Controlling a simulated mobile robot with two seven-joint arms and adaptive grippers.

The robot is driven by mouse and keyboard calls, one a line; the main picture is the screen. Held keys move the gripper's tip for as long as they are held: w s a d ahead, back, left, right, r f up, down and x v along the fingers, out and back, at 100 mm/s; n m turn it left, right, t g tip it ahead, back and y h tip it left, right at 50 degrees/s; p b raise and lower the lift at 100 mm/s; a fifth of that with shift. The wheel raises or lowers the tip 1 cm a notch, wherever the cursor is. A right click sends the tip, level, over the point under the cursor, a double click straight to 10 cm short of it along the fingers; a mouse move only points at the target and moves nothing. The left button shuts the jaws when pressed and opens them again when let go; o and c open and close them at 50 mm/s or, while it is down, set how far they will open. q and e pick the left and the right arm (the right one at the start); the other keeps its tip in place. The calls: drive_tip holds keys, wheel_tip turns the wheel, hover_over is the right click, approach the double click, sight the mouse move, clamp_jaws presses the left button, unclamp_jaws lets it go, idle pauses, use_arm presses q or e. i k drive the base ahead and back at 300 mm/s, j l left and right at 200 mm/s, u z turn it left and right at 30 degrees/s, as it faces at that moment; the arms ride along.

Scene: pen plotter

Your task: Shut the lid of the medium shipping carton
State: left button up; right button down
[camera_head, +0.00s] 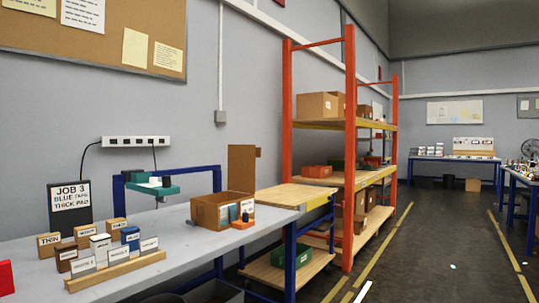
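An open brown carton (210,211) stands on the right part of the grey workbench. Its lid (241,168) stands upright at the back right side. I take it to be the medium shipping carton, but I cannot read a size on it. Small labelled items, one blue-grey and one orange, are at its front right corner; I cannot tell whether they touch it. Neither of my grippers is in view.
The grey workbench (190,240) also holds labelled blocks (130,235), a "JOB 3" sign (70,203) and a green-and-blue device (153,186). A wooden-topped cart (290,195) stands just beyond the carton, before an orange shelf rack (350,150).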

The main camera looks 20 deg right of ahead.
sight(241, 177)
drive_tip(key=i+l, duration=0.15)
drive_tip(key=l, duration=0.4)
drive_tip(key=i+l+u, duration=0.1)
drive_tip(key=l, duration=0.45)
drive_tip(key=i+l, duration=0.1)
drive_tip(key=l, duration=0.45)
drive_tip(key=i+l+u, duration=0.1)
drive_tip(key=l, duration=0.5)
